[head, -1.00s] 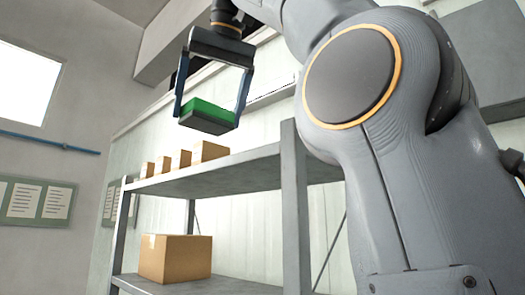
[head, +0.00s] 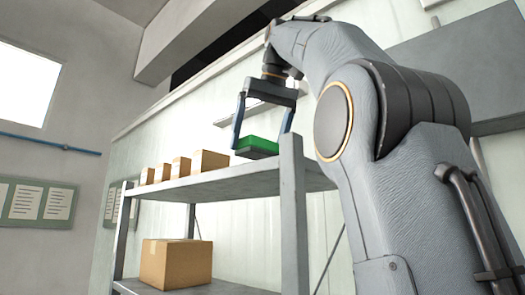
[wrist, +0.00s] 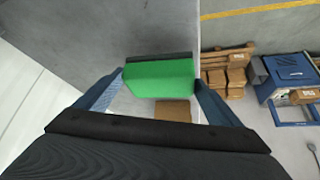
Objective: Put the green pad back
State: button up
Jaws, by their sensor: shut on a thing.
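The green pad (head: 257,144), a flat block with a dark underside, is held between the two blue fingers of my gripper (head: 260,141). In the head view it hangs close above the right part of the grey shelf's top board (head: 235,186); I cannot tell if it touches. In the wrist view the pad (wrist: 160,80) fills the space between the fingertips of my gripper (wrist: 160,84), which is shut on it.
Several cardboard boxes (head: 208,161) stand in a row on the top board, left of the pad. A larger box (head: 176,263) sits on the lower board. A shelf post (head: 293,215) rises at the front right. The wrist view shows a blue machine (wrist: 290,78) and stacked boxes (wrist: 226,70) beyond the shelf.

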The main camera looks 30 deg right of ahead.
aim_at(264, 139)
jog(key=shift+w+d, duration=0.25)
jog(key=shift+d, duration=0.45)
jog(key=shift+s+a+f, duration=0.1)
jog(key=shift+a+f, duration=0.05)
jog(key=shift+f, duration=1.4)
jog(key=o, duration=0.8)
jog(key=shift+c, duration=0.2)
jog(key=shift+f, duration=0.2)
jog(key=v, duration=0.5)
jog(key=shift+a+r, duration=0.1)
jog(key=shift+r, duration=0.35)
jog(key=shift+v, duration=1)
